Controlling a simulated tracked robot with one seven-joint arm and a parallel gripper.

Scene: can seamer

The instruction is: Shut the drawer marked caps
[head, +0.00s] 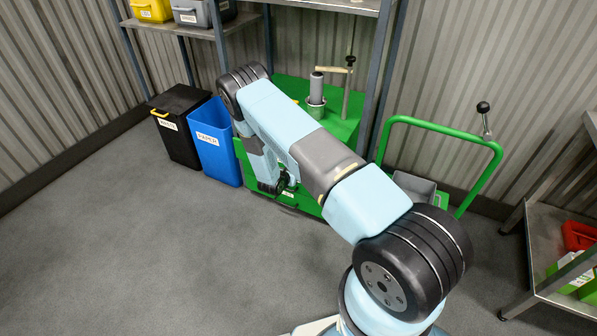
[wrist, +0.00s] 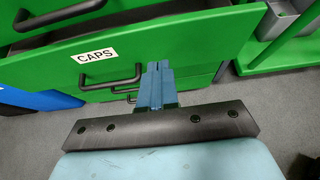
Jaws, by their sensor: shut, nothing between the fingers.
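The caps drawer (wrist: 200,42) has a green front with a white CAPS label and a black bar handle (wrist: 112,80). A dark gap shows above its top edge, so it stands out from the cabinet by some amount. My gripper (wrist: 160,66) is shut and empty, its blue fingers pointing at the drawer front just right of the handle. I cannot tell whether the fingertips touch the front. In the head view my arm hides most of the green cabinet (head: 347,126), and the drawer is largely hidden.
Another handle (wrist: 60,14) shows above the caps drawer, and more handles show below it. A blue bin (head: 212,150) and a black bin (head: 176,137) stand left of the cabinet. A green trolley (head: 440,130) stands at right. The grey floor at left is clear.

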